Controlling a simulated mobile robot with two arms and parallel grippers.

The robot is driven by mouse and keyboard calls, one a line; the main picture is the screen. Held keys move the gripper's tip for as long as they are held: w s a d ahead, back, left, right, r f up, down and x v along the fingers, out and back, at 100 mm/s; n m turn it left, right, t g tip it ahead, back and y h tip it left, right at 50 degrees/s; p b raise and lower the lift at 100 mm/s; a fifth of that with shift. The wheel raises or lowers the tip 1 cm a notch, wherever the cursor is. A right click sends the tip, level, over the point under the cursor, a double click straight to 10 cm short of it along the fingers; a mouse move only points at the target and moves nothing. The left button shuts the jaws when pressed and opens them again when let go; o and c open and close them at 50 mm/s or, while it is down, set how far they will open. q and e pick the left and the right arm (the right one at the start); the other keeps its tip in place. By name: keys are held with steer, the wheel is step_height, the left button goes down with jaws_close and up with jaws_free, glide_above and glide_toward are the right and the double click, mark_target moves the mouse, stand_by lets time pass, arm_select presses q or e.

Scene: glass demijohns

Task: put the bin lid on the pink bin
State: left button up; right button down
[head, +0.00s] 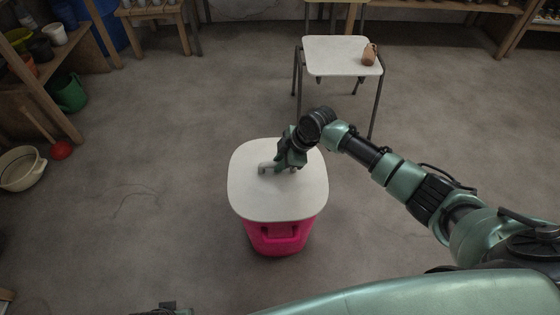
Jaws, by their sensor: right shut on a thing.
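The white bin lid (262,203) is a flat rounded square. It lies level over the pink bin (277,238) and hides its opening. Only the bin's front wall and front handle show below the lid's edge. I cannot tell whether the lid rests on the rim or is slightly above it. My right gripper (279,168) is shut on the grip at the lid's middle; its fingers partly hide that grip. A small dark piece at the bottom edge may be part of my left arm; its fingers cannot be made out.
A small white-topped table (336,55) with a brown jug (369,54) stands behind the bin. The floor around the bin is clear.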

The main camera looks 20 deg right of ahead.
arm_select(q)
steer(key=shift+r, duration=0.1)
stand_by(0.3)
arm_select(e)
steer(key=shift+f, duration=0.1)
arm_select(q)
steer(key=shift+s+f, duration=0.1)
steer(key=shift+f, duration=0.4)
arm_select(e)
steer(key=c, duration=0.9)
jaws_free()
arm_select(q)
steer(key=shift+r, duration=0.1)
steer(key=shift+r, duration=0.1)
steer(key=shift+p, duration=0.3)
